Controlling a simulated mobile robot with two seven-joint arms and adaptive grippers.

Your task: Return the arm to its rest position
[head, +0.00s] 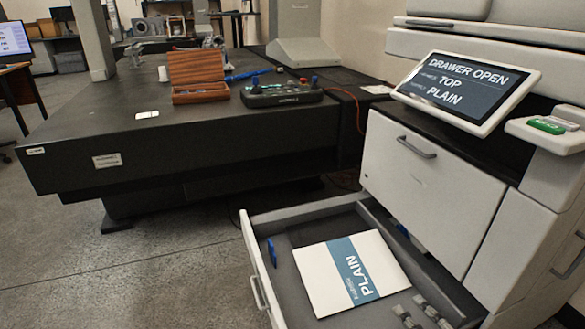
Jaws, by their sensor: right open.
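The rest of the right arm is out of frame. My left gripper is not in view.
The printer (428,185) stands at the right, its screen (466,90) reading DRAWER OPEN, TOP, PLAIN. A dark table (200,125) at the left bears an open wooden box (199,77) and a control pendant (282,94). Floor is clear left of the drawer.

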